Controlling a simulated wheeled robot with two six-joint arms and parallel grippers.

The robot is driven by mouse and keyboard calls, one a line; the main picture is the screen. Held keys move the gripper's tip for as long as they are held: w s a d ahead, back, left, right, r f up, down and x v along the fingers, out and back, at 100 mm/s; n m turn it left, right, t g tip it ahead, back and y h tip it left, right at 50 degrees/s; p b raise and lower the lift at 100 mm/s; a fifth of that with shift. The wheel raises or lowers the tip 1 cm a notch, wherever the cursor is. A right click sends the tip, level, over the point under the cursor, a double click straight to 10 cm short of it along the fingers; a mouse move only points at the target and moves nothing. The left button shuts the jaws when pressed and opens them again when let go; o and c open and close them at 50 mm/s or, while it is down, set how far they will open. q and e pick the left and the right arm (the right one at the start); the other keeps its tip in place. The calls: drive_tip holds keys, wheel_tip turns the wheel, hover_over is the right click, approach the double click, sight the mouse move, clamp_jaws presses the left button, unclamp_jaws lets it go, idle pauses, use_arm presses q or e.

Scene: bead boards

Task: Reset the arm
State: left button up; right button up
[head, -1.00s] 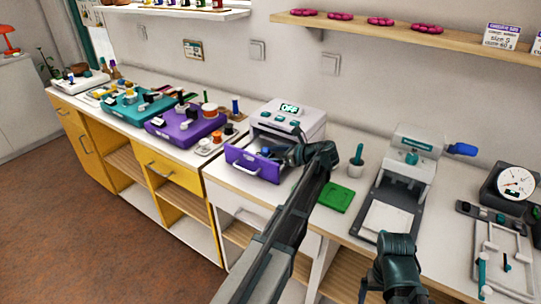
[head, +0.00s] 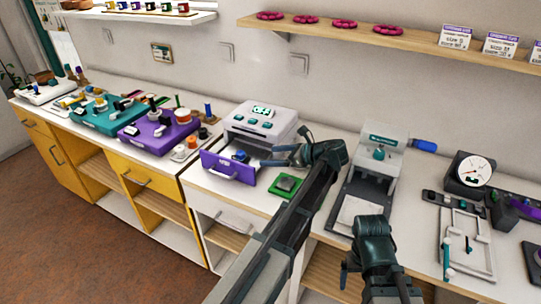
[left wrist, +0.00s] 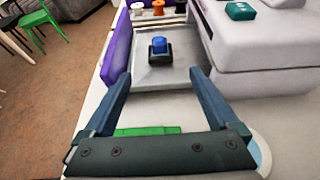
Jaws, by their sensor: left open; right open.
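My left gripper (head: 280,156) is open and empty beside the right side of the open drawer of the white machine (head: 262,124). In the left wrist view its two spread fingers (left wrist: 165,88) have nothing between their tips. The drawer (head: 229,168) has a purple front and holds a small dark piece with a blue top (left wrist: 159,46), which lies ahead of the fingers. My right gripper (head: 352,272) is at the lower middle, in front of the counter; its fingers are mostly hidden, and I see nothing held.
A green mat (head: 294,181) lies on the counter below my left gripper. A grey press with a blue handle (head: 424,145) stands right of my left arm, with a dial gauge (head: 473,171) farther right. Purple (head: 158,133) and teal (head: 108,116) boards stand left. A shelf (head: 350,34) hangs above.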

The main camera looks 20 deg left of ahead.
sight(244, 158)
use_arm(q)
drive_tip(key=b+x, duration=0.4)
drive_tip(key=x, duration=0.8)
drive_tip(key=shift+d+f+b, duration=0.1)
drive_tip(key=shift+f+b, duration=0.05)
drive_tip(key=shift+b, duration=0.2)
drive_tip(key=shift+f, duration=0.1)
